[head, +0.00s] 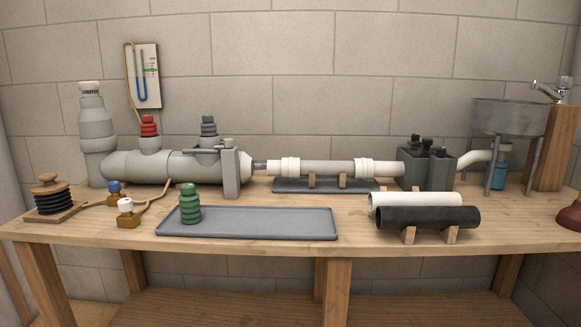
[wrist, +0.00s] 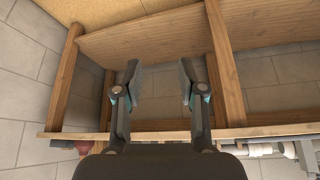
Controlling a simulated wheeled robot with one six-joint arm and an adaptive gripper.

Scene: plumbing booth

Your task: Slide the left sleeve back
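The left sleeve (head: 290,167) is a white collar on the left part of a horizontal pipe run, in the head view. It sits around the joint between a white pipe end and the grey middle pipe (head: 328,167). A matching right sleeve (head: 365,168) is around the other end of that grey pipe. My gripper (wrist: 160,80) shows only in the wrist view. Its two fingers are apart with nothing between them. It faces the bench's underside and lower shelf, away from the sleeves. A white fitting shows at that view's lower right; I cannot tell which sleeve it is.
A grey tray (head: 260,222) with a green ribbed plug (head: 190,204) lies in front of the pipes. White (head: 415,199) and black (head: 428,217) pipes rest on wooden blocks at right. A grey upright valve (head: 231,168) stands left of the left sleeve.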

